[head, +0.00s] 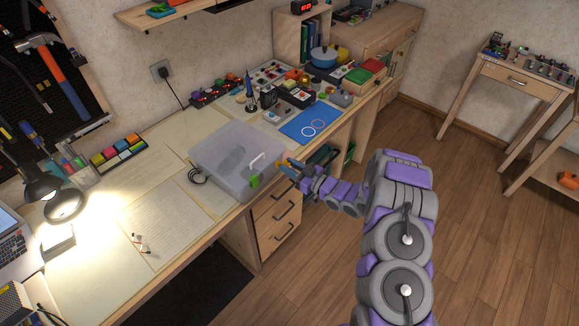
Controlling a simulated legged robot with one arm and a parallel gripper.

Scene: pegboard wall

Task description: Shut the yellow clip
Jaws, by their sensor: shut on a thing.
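A translucent grey box (222,160) with a closed lid stands on the workbench. A white handle (257,161) and a green clip (254,181) are on its side facing me. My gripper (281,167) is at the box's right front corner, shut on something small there. A small yellow-orange patch (284,161) shows at the fingertips; it appears to be the yellow clip, mostly hidden by the gripper. How far the clip is turned cannot be told at this size.
A blue mat (309,123) with two rings lies behind the box. A black cable coil (198,176) lies at its left. Papers (176,217) cover the bench front. Tools and small parts crowd the back. Drawers (279,217) are below the bench edge.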

